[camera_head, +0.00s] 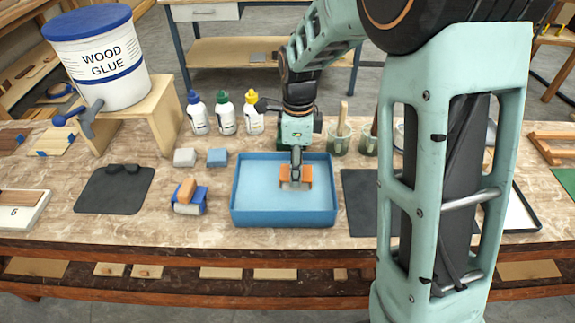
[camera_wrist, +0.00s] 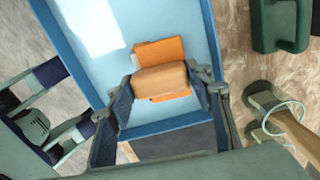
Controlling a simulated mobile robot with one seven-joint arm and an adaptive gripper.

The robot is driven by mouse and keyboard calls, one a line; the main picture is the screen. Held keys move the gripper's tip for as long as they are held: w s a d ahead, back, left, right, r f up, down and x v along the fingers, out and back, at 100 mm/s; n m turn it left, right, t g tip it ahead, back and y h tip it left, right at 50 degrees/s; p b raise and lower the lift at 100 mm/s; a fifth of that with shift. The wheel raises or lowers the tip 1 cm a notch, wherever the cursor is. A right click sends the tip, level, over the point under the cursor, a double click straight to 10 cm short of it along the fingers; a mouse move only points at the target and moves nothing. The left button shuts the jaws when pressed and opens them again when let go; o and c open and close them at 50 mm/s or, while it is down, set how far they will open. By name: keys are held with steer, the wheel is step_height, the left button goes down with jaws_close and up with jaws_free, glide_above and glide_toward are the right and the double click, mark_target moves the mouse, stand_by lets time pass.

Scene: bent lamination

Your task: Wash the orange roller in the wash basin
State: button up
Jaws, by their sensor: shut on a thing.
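The blue wash basin (camera_head: 284,218) stands on the workbench in the head view, with pale blue liquid or floor inside. My gripper (camera_head: 295,172) is over the basin, pointing down. It is shut on the orange roller (camera_head: 306,178), which is in or just above the basin. In the wrist view my gripper (camera_wrist: 165,98) has a finger on each side of the roller's tan wooden handle (camera_wrist: 160,79). Orange parts of the roller (camera_wrist: 160,51) show beyond and below the handle. The basin's wall (camera_wrist: 175,123) runs close to the fingers. I cannot tell whether the roller touches the basin floor.
A blue roller (camera_head: 188,206) with a wooden handle lies left of the basin. Several bottles (camera_head: 226,115) and cups with brushes (camera_head: 340,140) stand behind it. A wood glue bucket (camera_head: 105,65) is on a wooden stand at left. Dark mats (camera_head: 113,190) flank the basin.

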stand_by(0.3)
steer(key=shift+w+a, duration=0.1)
steer(key=shift+a, duration=2.85)
steer(key=shift+d, duration=3.05)
steer(key=shift+r+p, duration=0.1)
steer(key=shift+p, duration=0.2)
steer(key=shift+a+r+p, duration=0.5)
steer(key=shift+r+p, duration=0.3)
steer(key=shift+r, duration=0.2)
steer(key=shift+a+r+p, duration=0.55)
steer(key=shift+r+p, duration=0.3)
steer(key=shift+r, duration=0.2)
steer(key=shift+a+r+p, duration=0.5)
steer(key=shift+r+p, duration=0.3)
steer(key=shift+r, duration=0.2)
